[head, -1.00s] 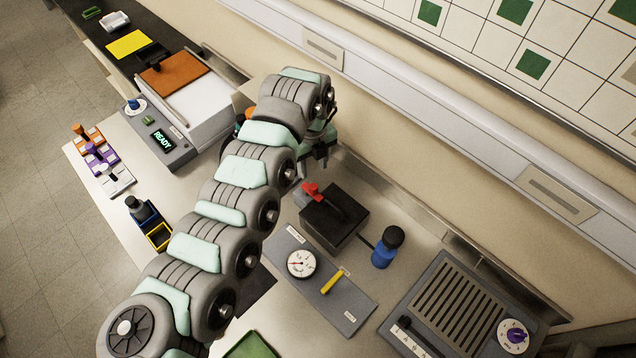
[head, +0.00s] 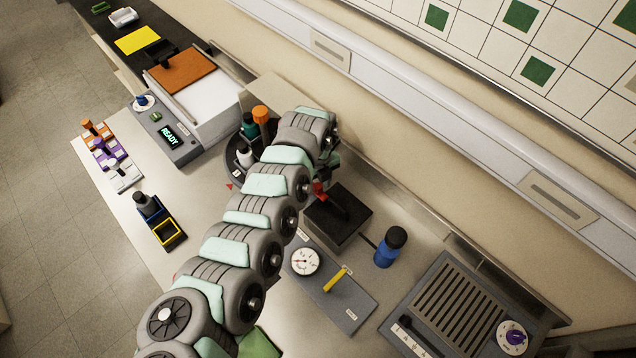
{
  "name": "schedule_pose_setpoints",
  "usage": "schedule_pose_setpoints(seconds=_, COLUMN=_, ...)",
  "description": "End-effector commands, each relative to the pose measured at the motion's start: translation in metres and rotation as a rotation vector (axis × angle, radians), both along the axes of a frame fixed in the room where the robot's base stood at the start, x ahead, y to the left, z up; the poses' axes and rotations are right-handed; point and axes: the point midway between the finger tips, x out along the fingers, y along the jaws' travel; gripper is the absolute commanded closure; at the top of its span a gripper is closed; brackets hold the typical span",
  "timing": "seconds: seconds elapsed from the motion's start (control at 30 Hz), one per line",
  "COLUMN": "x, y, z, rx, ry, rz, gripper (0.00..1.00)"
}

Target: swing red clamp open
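The red clamp (head: 319,193) shows as a small red piece with a dark arm lying over a black block (head: 343,219), right of the middle of the head view. My gripper (head: 326,172) is at the end of my arm, close above and beside the red clamp at the block's upper left corner. My arm's last links hide most of the gripper. I cannot tell whether its fingers touch the clamp or whether they are open or shut.
A gauge panel with a dial (head: 305,261) and a yellow lever (head: 336,279) lies in front of the block. A round dark holder with an orange-topped item (head: 261,116) is behind my arm.

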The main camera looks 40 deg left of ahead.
Motion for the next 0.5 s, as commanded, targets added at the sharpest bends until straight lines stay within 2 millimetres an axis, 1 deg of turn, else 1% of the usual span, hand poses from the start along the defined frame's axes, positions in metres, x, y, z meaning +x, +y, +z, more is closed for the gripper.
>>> schedule_pose_setpoints(seconds=0.03, x=-0.0001, y=0.0001, z=0.0000, rx=0.000, ry=0.000, rz=0.000, gripper=0.63)
schedule_pose_setpoints(seconds=0.07, x=-0.0001, y=0.0001, z=0.0001, rx=0.000, ry=0.000, rz=0.000, gripper=0.65)
schedule_pose_setpoints(seconds=0.4, x=0.0000, y=0.0002, z=0.0003, rx=0.000, ry=0.000, rz=0.000, gripper=0.93)
schedule_pose_setpoints(seconds=0.5, x=-0.0001, y=0.0002, z=0.0003, rx=0.000, ry=0.000, rz=0.000, gripper=1.00)
